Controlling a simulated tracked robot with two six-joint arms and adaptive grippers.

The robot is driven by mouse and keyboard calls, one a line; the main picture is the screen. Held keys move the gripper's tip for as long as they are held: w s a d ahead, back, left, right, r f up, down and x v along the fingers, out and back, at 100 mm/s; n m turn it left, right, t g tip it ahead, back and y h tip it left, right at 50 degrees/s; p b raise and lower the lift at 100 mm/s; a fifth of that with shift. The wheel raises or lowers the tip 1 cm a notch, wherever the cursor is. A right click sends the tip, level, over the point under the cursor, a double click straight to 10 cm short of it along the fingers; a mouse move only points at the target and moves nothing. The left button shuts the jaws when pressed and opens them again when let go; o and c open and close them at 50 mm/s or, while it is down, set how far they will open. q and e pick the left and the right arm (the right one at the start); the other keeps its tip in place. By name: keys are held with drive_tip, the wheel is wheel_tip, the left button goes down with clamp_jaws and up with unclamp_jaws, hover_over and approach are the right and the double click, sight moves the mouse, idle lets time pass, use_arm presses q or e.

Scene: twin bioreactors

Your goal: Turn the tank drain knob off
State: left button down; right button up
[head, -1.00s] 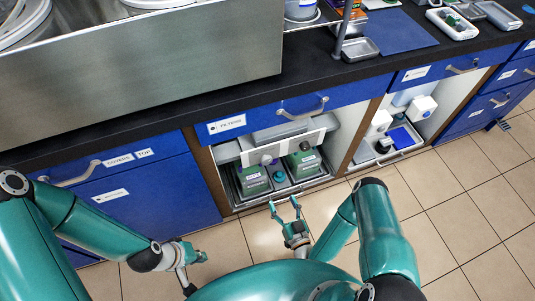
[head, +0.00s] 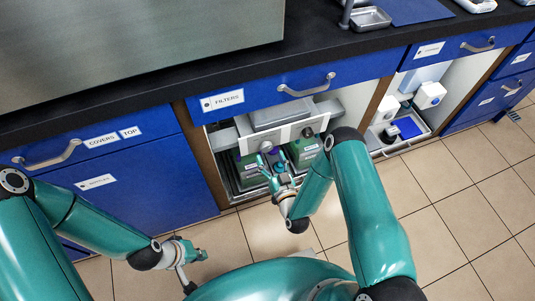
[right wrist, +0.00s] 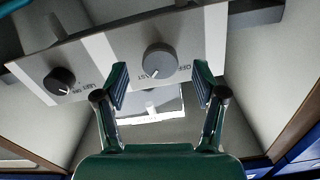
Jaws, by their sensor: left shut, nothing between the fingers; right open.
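A light panel with two knobs fills the upper right wrist view. The grey knob (right wrist: 158,62) has a white pointer mark and lettering beside it that seems to read OFF and FAST. The black knob (right wrist: 60,82) is at the left, with small lettering I cannot read surely. I cannot tell from the labels which knob is the tank drain one. My right gripper (right wrist: 161,78) is open, its fingers on either side below the grey knob and not closed on it. In the head view, this gripper (head: 273,161) reaches into the open cabinet. My left gripper (head: 201,254) is shut and empty, low at the left.
Green containers (head: 306,152) stand under the panel in the cabinet. The blue FILTERS drawer (head: 255,98) and dark counter edge (head: 190,75) lie above. A neighbouring open compartment holds a tray (head: 418,132) and white items. The tiled floor (head: 450,200) in front is clear.

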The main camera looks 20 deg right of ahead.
sight(267, 150)
drive_tip(key=shift+w, duration=1.85)
drive_tip(key=c, duration=1.1)
drive_tip(key=shift+c, duration=0.2)
